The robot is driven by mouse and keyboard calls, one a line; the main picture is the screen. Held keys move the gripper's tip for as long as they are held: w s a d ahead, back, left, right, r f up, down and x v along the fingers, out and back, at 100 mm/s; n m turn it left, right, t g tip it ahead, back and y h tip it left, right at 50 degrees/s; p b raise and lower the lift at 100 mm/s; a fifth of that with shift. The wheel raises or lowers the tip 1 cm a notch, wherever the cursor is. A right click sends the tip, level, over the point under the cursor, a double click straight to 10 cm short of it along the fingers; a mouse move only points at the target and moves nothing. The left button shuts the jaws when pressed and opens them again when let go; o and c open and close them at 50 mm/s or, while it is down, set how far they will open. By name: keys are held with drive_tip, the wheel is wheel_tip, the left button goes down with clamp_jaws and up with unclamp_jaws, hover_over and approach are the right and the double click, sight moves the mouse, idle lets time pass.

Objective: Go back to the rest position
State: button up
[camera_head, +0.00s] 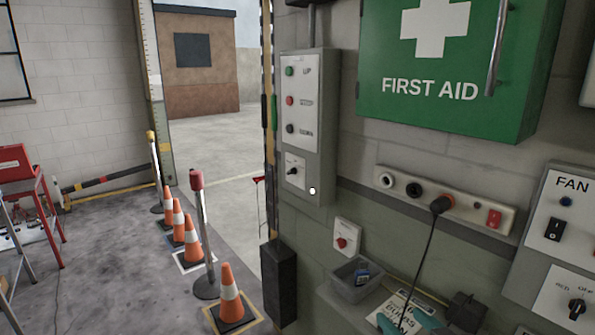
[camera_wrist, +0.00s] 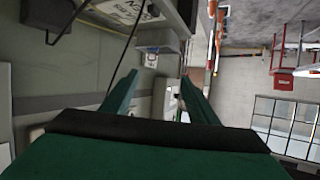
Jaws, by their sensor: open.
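My gripper (camera_wrist: 159,76) shows in the wrist view as two green fingers standing well apart. I see nothing held between them. In the camera_head view, two teal shapes at the bottom edge look like the tips of my gripper (camera_head: 408,318), low in front of the wall shelf. The rest of my arm is out of that view. A black cord (camera_head: 421,262) hangs from a plug in the socket strip (camera_head: 465,208) and runs down to the teal tips. I cannot tell whether it touches them. The cord (camera_wrist: 121,48) also passes near the left finger in the wrist view.
A grey bin (camera_head: 353,290) and a printed sign stand on the shelf. A green first aid cabinet (camera_head: 395,115), a button box (camera_head: 309,165) and a fan panel (camera_head: 553,240) are on the wall.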

drive_tip(key=s+a+f+m+h, duration=0.2)
drive_tip(key=s+a+f+m, duration=0.3)
drive_tip(key=f, duration=0.8)
drive_tip(key=s+a+f+h, duration=0.1)
drive_tip(key=s+a+f, duration=0.1)
drive_tip(key=a+f, duration=0.8)
drive_tip(key=s+a+f+n+t, duration=0.1)
drive_tip(key=s+a+f+n, duration=0.1)
drive_tip(key=s, duration=1.1)
drive_tip(key=s+a+f+n, duration=0.1)
drive_tip(key=s+a, duration=0.3)
drive_tip(key=s, duration=0.9)
drive_tip(key=shift+s+f+n+t+y, duration=0.2)
drive_tip(key=shift+f+n+t+y, duration=0.2)
drive_tip(key=shift+f, duration=0.45)
drive_tip(key=shift+d, duration=0.15)
